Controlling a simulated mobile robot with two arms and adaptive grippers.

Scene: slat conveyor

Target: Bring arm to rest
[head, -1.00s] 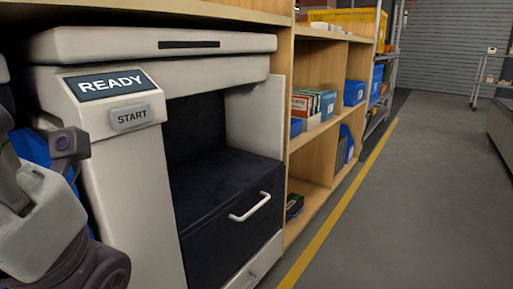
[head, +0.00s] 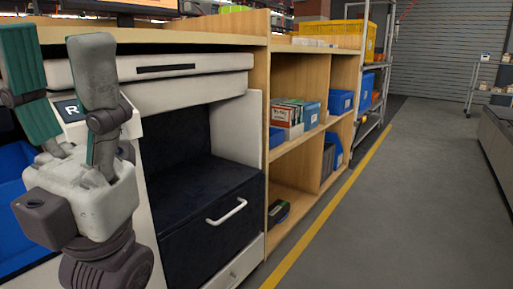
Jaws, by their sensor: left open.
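My left gripper (head: 62,95) stands raised at the left of the head view, its fingers pointing up. The fingers are apart with dark green pads, and nothing is seen between them. It is in front of a white machine (head: 200,98) and hides most of its display and front panel. Only an "R" of the display (head: 70,110) shows. My right gripper is not in view.
A wooden shelf (head: 262,100) right of the machine holds boxes (head: 289,118) and blue bins (head: 341,102). A yellow crate (head: 352,35) is on top. A blue bin (head: 15,200) shows at far left. The grey floor (head: 410,200) beyond the yellow line (head: 335,200) is clear.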

